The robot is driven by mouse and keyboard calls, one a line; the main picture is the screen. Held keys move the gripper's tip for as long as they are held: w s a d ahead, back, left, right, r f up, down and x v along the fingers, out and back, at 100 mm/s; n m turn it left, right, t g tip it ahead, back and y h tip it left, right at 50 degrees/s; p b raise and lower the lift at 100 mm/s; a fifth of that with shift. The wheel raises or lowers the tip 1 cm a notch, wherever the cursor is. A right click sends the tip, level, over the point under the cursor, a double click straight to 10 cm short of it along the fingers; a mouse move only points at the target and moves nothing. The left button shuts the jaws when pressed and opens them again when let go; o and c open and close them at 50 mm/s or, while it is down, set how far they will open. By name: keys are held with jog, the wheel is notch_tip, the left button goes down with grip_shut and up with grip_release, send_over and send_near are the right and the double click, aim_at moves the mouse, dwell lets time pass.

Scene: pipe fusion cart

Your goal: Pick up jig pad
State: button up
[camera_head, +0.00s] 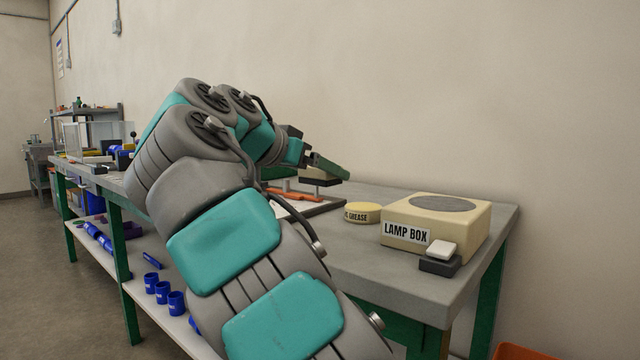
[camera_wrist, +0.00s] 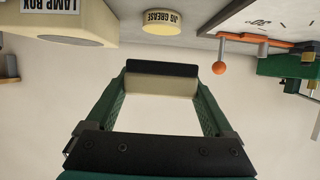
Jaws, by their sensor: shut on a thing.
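The jig pad, a small block with a cream face and a dark layer, is held between the two green fingers of my gripper (camera_wrist: 161,88) in the wrist view (camera_wrist: 160,84). In the head view the pad (camera_head: 318,178) hangs under the green fingers of my gripper (camera_head: 328,166), above the bench. The gripper is shut on it from both sides. My arm covers much of the bench behind it.
A cream lamp box (camera_head: 437,222) stands at the bench's right end, with a white block on a dark base (camera_head: 440,260) in front. A yellow jig grease tin (camera_head: 362,212) is beside it. A flat board with an orange-handled tool (camera_head: 292,195) lies left of the tin.

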notch_tip(320, 180, up, 8)
jog(key=p, duration=0.6)
jog(key=shift+f, duration=0.2)
jog(key=shift+w, duration=0.1)
dwell(1.2)
